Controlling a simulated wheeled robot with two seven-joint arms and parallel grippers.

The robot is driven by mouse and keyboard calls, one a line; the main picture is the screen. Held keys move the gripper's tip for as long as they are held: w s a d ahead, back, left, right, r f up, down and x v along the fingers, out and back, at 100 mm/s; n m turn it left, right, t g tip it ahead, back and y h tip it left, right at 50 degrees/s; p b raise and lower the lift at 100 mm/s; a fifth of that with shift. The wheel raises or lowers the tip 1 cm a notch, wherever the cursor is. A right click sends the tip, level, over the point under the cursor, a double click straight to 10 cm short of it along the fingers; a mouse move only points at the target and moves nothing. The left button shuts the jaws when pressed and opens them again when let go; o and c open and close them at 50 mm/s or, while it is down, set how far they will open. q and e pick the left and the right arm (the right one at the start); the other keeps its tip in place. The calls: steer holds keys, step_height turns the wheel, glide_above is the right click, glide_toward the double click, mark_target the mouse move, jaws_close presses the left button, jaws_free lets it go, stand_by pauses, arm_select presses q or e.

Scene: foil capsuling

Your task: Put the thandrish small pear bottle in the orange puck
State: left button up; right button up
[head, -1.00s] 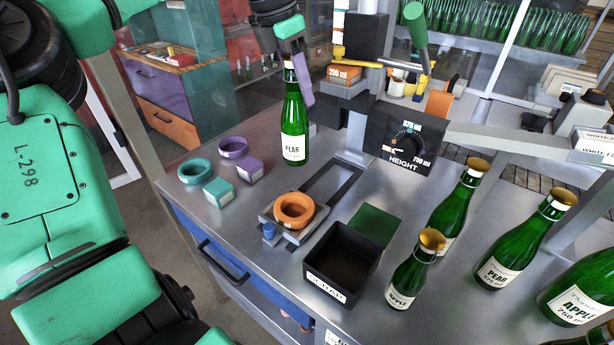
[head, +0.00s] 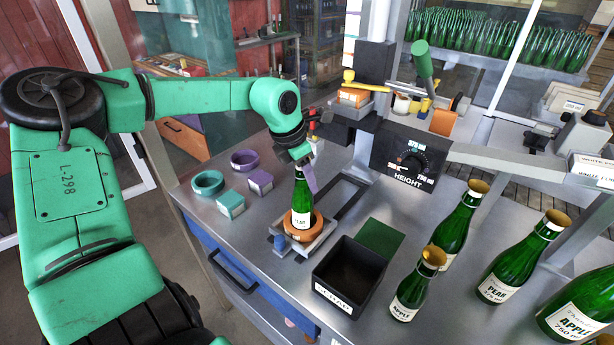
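The small green bottle (head: 302,195), labelled PEAR in the earlier frame, stands upright in the orange puck (head: 288,222). The puck sits on a metal slide plate at the front end of a slotted track, and its rim hides the bottle's foot and part of the label. My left gripper (head: 307,174) is at the bottle's neck from above, with a purple finger along the neck's right side. It looks shut on the neck, though the other finger is hidden. My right gripper is not in view.
A teal ring (head: 207,183), a purple ring (head: 244,160) and two small blocks lie left of the puck. A black scrap bin (head: 345,280) stands in front right. Several gold-topped bottles (head: 462,225) stand at right. The height-dial machine (head: 405,155) is behind.

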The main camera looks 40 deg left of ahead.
mark_target(295, 195)
arm_select(q)
steer(key=o, duration=0.4)
steer(key=shift+s, duration=0.1)
steer(key=shift+r, duration=0.35)
steer(key=b+v, duration=0.2)
steer(key=v, duration=0.9)
steer(key=shift+r+b, duration=0.25)
steer(key=shift+b, duration=0.05)
steer(key=shift+s, duration=0.1)
